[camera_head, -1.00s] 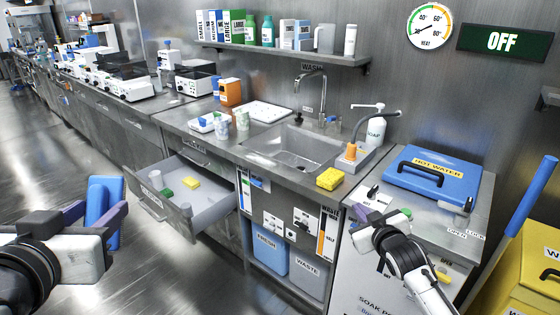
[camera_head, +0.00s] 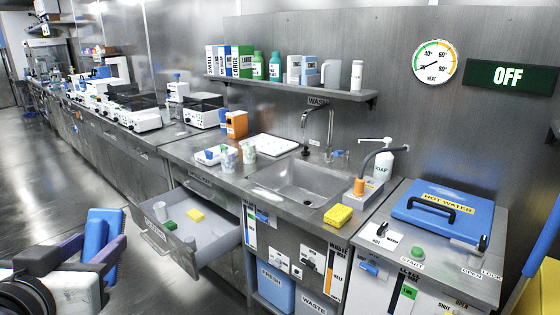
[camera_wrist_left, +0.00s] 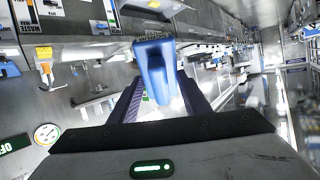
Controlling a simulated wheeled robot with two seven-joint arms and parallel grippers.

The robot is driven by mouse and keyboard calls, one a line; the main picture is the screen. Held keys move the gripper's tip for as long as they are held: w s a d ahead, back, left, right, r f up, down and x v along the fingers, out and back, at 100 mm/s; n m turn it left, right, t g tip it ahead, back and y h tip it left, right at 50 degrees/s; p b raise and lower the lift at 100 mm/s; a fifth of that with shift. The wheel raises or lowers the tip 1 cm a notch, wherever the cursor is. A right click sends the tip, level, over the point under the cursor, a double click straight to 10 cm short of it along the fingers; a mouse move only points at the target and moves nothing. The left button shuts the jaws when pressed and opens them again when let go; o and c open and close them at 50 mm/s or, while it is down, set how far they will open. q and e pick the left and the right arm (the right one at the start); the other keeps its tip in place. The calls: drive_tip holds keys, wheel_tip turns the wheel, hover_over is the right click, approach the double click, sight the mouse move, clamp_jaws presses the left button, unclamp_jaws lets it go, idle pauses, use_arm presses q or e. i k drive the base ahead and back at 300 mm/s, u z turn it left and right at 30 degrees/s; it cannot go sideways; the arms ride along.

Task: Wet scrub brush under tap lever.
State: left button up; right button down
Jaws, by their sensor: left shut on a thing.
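My left gripper (camera_head: 101,247) is at the lower left of the head view, shut on a blue scrub brush (camera_head: 93,243). The brush is apart from the sink. The curved metal tap (camera_head: 329,125) rises behind the sink basin (camera_head: 300,182), under a WASH label. A small lever (camera_head: 342,154) with a blue part stands beside the tap's base. No water shows at the spout. My right gripper is out of view.
An open drawer (camera_head: 214,236) holding a yellow and a green block juts out between my left gripper and the sink. A blue-lidded bath (camera_head: 450,211) is farther right.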

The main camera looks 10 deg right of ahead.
sight(346, 152)
drive_tip(key=z, duration=0.15)
drive_tip(key=i, duration=1.15)
drive_tip(key=z, duration=1.2)
drive_tip(key=i, duration=0.3)
drive_tip(key=z, duration=0.2)
